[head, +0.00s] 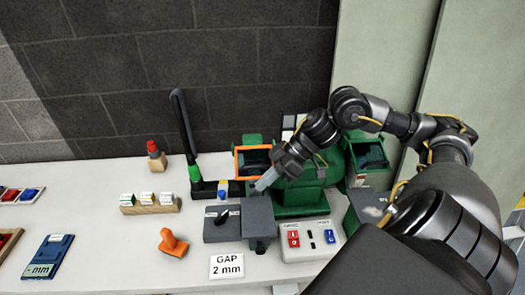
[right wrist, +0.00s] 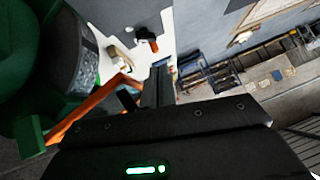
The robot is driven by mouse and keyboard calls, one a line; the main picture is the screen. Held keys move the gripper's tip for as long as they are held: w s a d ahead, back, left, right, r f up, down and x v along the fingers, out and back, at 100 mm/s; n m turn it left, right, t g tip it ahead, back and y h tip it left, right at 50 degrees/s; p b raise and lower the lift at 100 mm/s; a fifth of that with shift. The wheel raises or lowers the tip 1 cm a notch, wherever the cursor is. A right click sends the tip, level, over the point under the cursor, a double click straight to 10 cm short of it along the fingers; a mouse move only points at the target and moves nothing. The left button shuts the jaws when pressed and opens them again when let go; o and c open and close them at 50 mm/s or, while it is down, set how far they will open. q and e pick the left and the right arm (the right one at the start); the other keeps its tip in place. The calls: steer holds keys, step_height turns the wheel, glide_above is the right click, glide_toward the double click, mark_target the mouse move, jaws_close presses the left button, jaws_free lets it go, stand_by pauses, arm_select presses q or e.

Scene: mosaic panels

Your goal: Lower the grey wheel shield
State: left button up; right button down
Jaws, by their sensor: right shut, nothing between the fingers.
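The green bench grinder (head: 300,192) stands at the back of the white table. An orange-framed shield (head: 237,163) is on its left side; in the right wrist view the orange frame (right wrist: 108,88) runs beside a grey speckled wheel (right wrist: 88,62). The grinder's right side has a dark panel (head: 370,157) in a green housing. My right gripper (head: 264,182) is shut and empty, just in front of the orange frame's lower right; its shut fingers (right wrist: 157,86) also show in the right wrist view. Contact with the frame cannot be told. My left gripper is not in view.
A switch panel (head: 310,240) with red and blue switches and a dark grey block (head: 259,222) stand in front of the grinder. A black-and-green upright handle (head: 187,130), a gap sign (head: 227,266) and an orange knobbed tool (head: 172,243) are left. A dark brick wall stands behind.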

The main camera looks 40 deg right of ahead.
steer(key=b, duration=0.1)
steer(key=f, duration=0.1)
steer(key=f+b, duration=0.1)
steer(key=shift+s+a+f+b, duration=0.25)
steer(key=shift+s+a+b, duration=0.05)
steer(key=shift+s+a, duration=0.1)
stand_by(1.0)
steer(key=shift+s, duration=0.1)
